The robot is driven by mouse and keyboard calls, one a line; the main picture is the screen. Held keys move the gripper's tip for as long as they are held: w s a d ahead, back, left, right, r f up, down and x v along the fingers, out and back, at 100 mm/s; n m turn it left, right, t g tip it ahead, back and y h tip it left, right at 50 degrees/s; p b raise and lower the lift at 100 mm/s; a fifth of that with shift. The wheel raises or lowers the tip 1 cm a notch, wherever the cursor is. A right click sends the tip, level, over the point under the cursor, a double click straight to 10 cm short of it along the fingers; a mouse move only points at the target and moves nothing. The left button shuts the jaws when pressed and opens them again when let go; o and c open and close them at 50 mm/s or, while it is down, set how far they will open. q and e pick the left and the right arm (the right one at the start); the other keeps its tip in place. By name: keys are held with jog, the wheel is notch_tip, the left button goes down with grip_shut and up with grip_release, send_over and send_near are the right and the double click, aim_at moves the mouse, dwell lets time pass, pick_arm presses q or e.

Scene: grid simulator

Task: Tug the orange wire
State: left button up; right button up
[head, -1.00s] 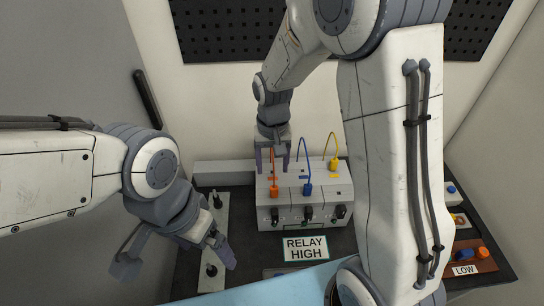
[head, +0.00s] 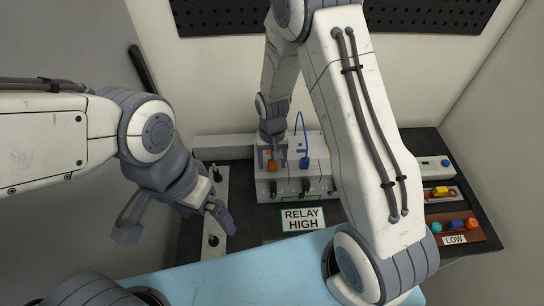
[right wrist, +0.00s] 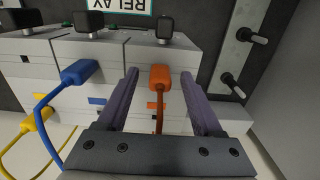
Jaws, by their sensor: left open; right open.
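The orange wire ends in an orange plug (head: 271,167) in the left part of a white relay box (head: 264,189). In the right wrist view the plug (right wrist: 160,78) and its orange wire (right wrist: 158,118) lie between the spread fingers of my right gripper (right wrist: 158,100), with gaps on both sides. In the head view my right gripper (head: 272,158) is over the plug and hides most of the wire. My left gripper (head: 226,222) is open and empty, over the table left of the box.
A blue wire (head: 304,140) stands beside the orange one; a yellow wire (right wrist: 30,130) is farther along. A RELAY HIGH sign (head: 302,219) is in front of the box. A switch panel (head: 213,205) is left of it. A LOW tray (head: 480,243) is at right.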

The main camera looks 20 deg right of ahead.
grip_shut()
jog(key=shift+r, duration=0.25)
dwell(0.7)
jog(key=shift+f, duration=0.25)
grip_release()
dwell(0.3)
